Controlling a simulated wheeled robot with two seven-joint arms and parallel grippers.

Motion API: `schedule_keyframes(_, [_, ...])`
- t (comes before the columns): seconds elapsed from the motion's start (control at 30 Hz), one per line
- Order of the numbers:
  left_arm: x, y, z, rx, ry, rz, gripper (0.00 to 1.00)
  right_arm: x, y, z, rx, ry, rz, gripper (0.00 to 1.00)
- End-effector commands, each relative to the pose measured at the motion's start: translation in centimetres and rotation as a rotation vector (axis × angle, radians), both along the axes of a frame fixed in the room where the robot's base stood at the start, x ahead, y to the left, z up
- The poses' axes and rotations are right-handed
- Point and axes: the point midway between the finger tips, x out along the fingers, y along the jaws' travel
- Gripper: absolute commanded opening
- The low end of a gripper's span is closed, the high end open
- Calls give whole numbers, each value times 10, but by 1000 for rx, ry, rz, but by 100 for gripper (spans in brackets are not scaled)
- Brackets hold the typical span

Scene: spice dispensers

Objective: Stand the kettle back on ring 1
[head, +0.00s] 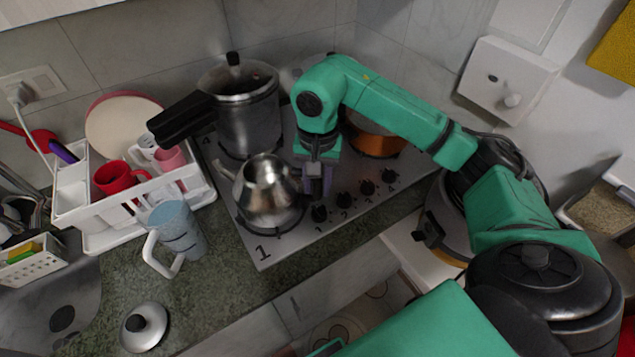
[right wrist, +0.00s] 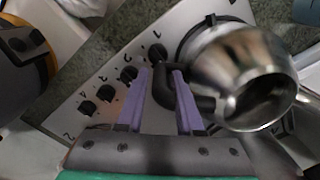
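The shiny metal kettle (head: 266,192) stands with its open top upward over ring 1 (head: 274,230), by the printed "1" at the hob's front corner. Its spout points left in the head view. The right wrist view shows the kettle (right wrist: 232,75) and its dark handle (right wrist: 168,92) up close. My right gripper (head: 318,185) is at the handle side. In the wrist view its purple fingers (right wrist: 162,85) are apart, with the handle between them and a gap beside the left finger. My left gripper is out of view.
A large pot (head: 248,110) stands behind the kettle and a copper pan (head: 375,138) behind my right arm. A blue mug (head: 176,232), a loose lid (head: 143,328) and a white dish rack (head: 98,240) are on the left. Hob knobs (head: 344,200) lie right of the kettle.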

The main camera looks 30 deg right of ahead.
Motion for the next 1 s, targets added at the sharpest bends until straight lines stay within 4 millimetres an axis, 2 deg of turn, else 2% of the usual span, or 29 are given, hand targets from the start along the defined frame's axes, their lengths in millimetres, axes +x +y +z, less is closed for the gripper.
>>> schedule_keyframes(0.33, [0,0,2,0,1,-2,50,0,0,2,0,1,0,55])
schedule_keyframes(0.5, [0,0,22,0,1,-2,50,0,0,20,0,2,1,55])
schedule_keyframes(0.53, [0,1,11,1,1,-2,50,1,0,19,1,-2,1,55])
schedule_keyframes(0.6, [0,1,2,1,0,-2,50,2,0,32,2,-8,2,55])
schedule_keyframes(0.7, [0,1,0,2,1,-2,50,2,0,59,0,-8,1,55])
schedule_keyframes(0.9, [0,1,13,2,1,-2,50,1,-1,110,-2,-5,-1,55])
schedule_keyframes(1.0, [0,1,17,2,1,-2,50,1,-1,125,-2,-4,0,55])
